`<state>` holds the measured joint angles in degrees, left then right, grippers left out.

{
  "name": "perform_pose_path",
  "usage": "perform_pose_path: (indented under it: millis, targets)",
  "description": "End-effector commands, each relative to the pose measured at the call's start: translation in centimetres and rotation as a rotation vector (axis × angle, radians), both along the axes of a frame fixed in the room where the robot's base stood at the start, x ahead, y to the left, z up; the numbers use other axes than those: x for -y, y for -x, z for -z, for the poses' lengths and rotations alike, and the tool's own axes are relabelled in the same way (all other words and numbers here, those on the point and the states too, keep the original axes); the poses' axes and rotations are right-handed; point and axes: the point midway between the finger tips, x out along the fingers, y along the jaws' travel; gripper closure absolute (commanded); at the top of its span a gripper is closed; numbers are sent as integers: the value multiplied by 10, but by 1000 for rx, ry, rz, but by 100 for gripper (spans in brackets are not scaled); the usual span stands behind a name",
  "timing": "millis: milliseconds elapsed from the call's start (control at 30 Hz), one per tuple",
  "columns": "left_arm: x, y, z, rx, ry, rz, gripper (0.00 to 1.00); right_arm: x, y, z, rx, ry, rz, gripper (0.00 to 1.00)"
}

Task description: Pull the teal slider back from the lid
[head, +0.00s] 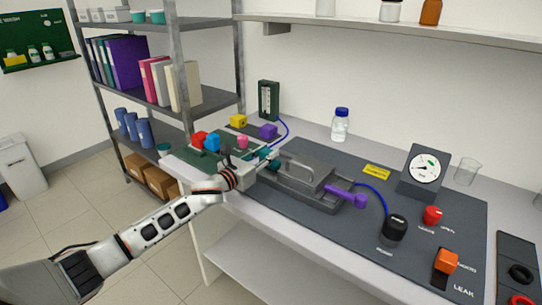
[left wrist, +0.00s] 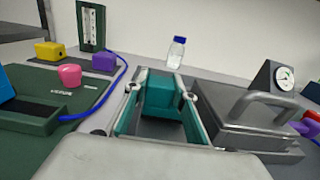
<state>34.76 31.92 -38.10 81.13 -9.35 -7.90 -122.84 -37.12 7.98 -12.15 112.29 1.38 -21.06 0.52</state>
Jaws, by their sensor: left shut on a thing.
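The teal slider (left wrist: 166,92) is a block between the two fingers of my left gripper (left wrist: 162,100) in the left wrist view. The gripper is shut on it. In the head view my left gripper (head: 256,167) reaches in from the left, at the left end of the rig, and mostly hides the slider, with only small teal patches showing. The grey lid (head: 303,173) with its raised bar handle lies just right of the gripper; it also shows in the left wrist view (left wrist: 236,124). Whether the slider touches the lid I cannot tell. My right gripper is not in view.
A purple lever (head: 345,198) is at the lid's right end. A green board with red, blue and pink blocks (head: 242,142) lies left of the gripper. Shelves stand behind.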

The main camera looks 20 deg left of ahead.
Motion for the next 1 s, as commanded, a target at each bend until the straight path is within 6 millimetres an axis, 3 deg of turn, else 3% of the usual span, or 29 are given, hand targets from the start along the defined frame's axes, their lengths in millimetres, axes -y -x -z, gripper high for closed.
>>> perform_pose_path:
  millis: [200, 233, 300, 733, 1000]
  targets:
    - [-6, -2, -2, 1, -2, -9, 100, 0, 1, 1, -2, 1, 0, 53]
    - [-6, -2, -2, 1, -2, -10, 72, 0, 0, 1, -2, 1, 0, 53]
    - [-6, -2, -2, 1, -3, -10, 57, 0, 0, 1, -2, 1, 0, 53]
    - [-6, 4, 0, -2, -2, -7, 57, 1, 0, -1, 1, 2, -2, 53]
    - [-21, 44, 1, -1, -6, -7, 57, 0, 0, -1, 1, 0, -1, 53]
